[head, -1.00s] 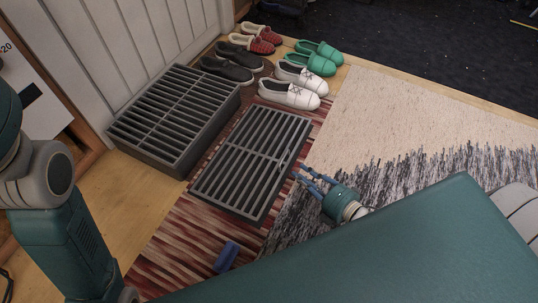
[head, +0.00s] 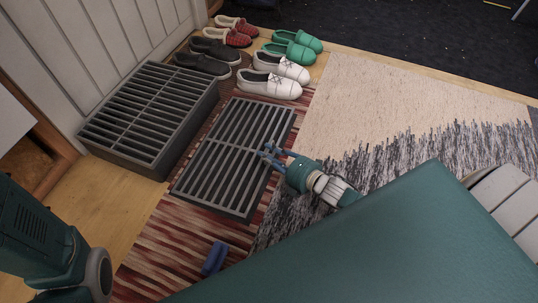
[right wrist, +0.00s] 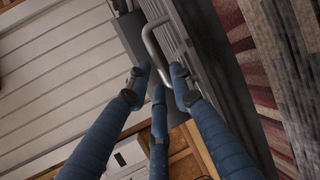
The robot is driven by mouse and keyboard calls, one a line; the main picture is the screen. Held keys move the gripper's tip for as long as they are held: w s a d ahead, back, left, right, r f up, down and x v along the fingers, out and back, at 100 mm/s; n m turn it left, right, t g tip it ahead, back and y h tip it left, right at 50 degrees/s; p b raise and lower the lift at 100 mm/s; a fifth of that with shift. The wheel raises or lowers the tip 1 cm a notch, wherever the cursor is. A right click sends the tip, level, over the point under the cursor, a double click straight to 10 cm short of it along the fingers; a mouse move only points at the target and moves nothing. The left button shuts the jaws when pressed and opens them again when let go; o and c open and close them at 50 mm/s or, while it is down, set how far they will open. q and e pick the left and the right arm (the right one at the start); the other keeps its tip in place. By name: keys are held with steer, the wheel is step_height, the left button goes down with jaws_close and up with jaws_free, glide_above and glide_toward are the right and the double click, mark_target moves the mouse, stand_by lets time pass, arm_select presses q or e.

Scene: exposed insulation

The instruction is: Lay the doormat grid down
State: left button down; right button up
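A dark slatted doormat grid (head: 212,183) shows in the head view over the red striped mat. I cannot tell whether it lies flat or is slightly raised. My right gripper (head: 268,154) is at its right edge. In the right wrist view, a bent metal handle (right wrist: 152,29) stands out from the dark slatted grid (right wrist: 222,62). The blue fingers of my right gripper (right wrist: 158,80) are spread there, with the handle close ahead and partly between the tips. A firm hold does not show.
A thick, dark slatted box (head: 119,152) stands left of the grid by the white panelled wall. Red, black, white and green shoes (head: 273,86) stand behind. A beige-grey rug (head: 375,105) spreads right.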

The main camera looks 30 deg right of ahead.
jaws_close()
steer(key=f, duration=0.1)
steer(key=f+b, duration=0.2)
steer(key=shift+s+d+f, duration=0.25)
steer(key=shift+f, duration=0.1)
steer(key=shift+r, duration=0.3)
jaws_free()
steer(key=v, duration=1.2)
